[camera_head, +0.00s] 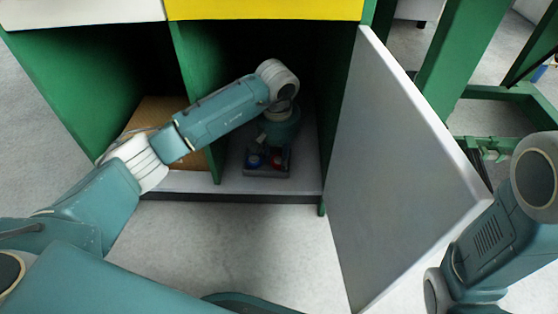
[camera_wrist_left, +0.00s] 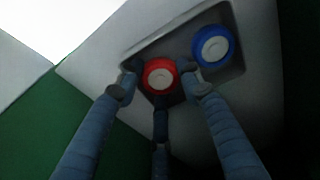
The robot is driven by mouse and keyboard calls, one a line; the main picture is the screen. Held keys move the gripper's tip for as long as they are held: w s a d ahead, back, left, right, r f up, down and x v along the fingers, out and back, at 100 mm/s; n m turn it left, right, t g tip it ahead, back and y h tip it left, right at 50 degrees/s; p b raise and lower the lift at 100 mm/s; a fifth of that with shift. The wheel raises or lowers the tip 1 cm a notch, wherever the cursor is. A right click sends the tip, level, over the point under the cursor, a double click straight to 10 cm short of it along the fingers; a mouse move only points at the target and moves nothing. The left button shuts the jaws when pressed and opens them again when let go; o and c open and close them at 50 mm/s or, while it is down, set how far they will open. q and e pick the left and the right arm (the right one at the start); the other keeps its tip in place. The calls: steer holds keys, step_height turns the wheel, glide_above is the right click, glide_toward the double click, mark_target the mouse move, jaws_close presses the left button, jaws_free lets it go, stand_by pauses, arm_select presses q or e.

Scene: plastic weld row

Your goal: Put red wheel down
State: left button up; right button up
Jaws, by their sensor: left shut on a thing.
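The red wheel (camera_wrist_left: 160,75) is between the fingers of my left gripper (camera_wrist_left: 158,84) in the left wrist view. The gripper is shut on it, with fingertips at both sides and a third finger below. The wheel is at the grey tray (camera_wrist_left: 238,68), beside the blue wheel (camera_wrist_left: 213,47). Whether the red wheel touches the tray floor cannot be told. My right gripper is out of view.
The tray is inside a green cabinet (camera_head: 192,60), in the dark right compartment. A divider stands to its left, and a brown board (camera_head: 158,112) is in the left compartment. The grey door (camera_head: 395,180) hangs open at right, near my right arm.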

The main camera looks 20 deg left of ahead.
mark_target(279, 163)
arm_select(q)
steer(key=o, duration=0.9)
steer(key=shift+r, duration=0.1)
steer(key=r+p, duration=0.3)
steer(key=r, duration=0.2)
steer(key=s+r+p, duration=0.1)
steer(key=r+p, duration=0.1)
steer(key=shift+r+p, duration=0.25)
steer(key=shift+p, duration=0.05)
steer(key=shift+f, duration=0.1)
